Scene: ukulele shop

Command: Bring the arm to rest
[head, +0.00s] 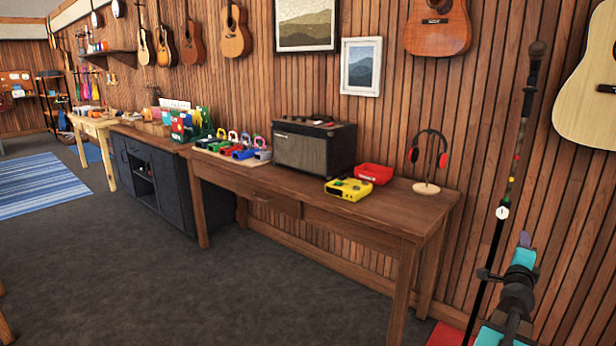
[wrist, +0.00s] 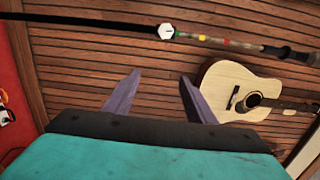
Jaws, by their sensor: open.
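My gripper (wrist: 160,75) is open in the wrist view, its two purple fingers spread apart with nothing between them. It faces the wood-panelled wall (wrist: 90,60). In the head view my arm stands at the lower right, teal and black, with the gripper (head: 525,239) at its upper end. The gripper is to the right of the wooden table (head: 400,208) and apart from it. The lower part of the arm is cut off by the frame.
A dark pole (head: 508,175) stands beside my arm, close to the wall. A pale guitar (head: 588,100) hangs at the right. The grey floor is clear in front.

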